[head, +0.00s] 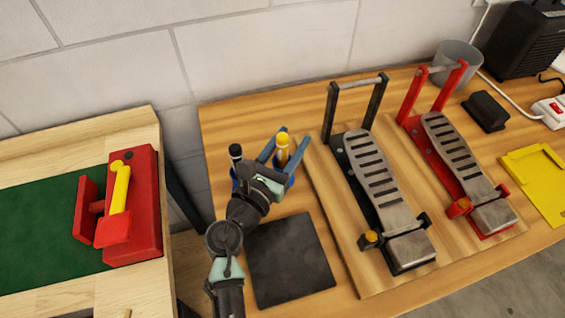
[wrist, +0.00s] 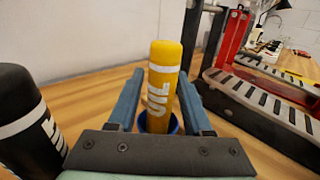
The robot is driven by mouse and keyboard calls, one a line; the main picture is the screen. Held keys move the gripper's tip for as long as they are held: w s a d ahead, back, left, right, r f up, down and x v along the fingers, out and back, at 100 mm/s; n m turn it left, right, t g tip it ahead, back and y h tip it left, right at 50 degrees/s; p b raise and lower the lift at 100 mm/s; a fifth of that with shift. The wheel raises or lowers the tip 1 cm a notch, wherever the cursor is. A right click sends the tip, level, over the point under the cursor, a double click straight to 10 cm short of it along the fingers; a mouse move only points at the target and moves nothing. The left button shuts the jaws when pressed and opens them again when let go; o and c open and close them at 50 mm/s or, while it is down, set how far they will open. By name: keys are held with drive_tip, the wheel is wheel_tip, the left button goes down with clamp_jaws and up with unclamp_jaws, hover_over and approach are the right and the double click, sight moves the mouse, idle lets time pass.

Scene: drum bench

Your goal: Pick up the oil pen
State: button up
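The yellow oil pen (head: 283,148) stands upright in a blue cup (head: 290,182) on the wooden bench. In the wrist view the oil pen (wrist: 163,90) shows a white band and white lettering, with its lower end inside the blue cup (wrist: 172,124). My gripper (head: 295,137) is open, with its blue fingers on either side of the pen. In the wrist view my gripper (wrist: 161,78) shows a gap at the right finger; whether the left finger touches the pen is unclear. My wrist hides part of the cup in the head view.
A black pen (head: 236,152) stands close left of my gripper; the black pen looms large in the wrist view (wrist: 28,120). A dark square mat (head: 290,260) lies in front. A black pedal (head: 372,185) and a red pedal (head: 460,165) stand to the right.

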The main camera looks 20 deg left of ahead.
drive_tip(key=c, duration=0.7)
drive_tip(key=shift+r, duration=0.1)
